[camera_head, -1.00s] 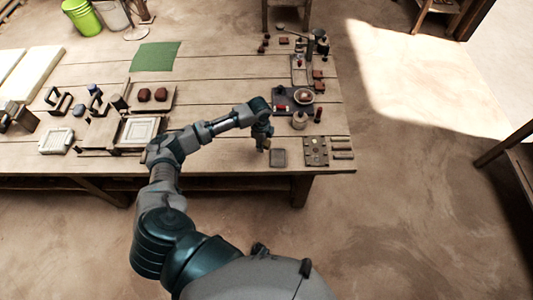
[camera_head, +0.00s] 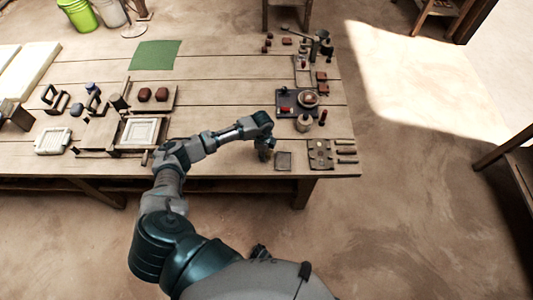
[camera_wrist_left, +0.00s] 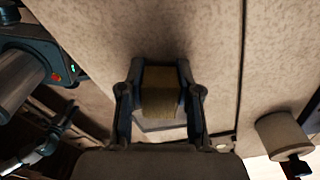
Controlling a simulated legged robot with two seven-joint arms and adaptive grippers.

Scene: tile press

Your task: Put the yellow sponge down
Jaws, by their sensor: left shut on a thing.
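The yellow sponge (camera_wrist_left: 161,92) is between the fingers of my left gripper (camera_wrist_left: 160,95) in the left wrist view, and the fingers are shut on it. In the head view my left gripper (camera_head: 266,153) is low at the table's front part, just left of a small dark square tray (camera_head: 284,161). The sponge is mostly hidden by the gripper there. I cannot tell whether the sponge touches the table. My right gripper is not in view.
A board with small parts (camera_head: 320,154) lies right of the small tray. Behind are a dark tray (camera_head: 286,98) with a bowl and a jar (camera_head: 304,123). A white-framed tile mould (camera_head: 143,131) lies left of my arm. A green cloth (camera_head: 155,54) lies farther back.

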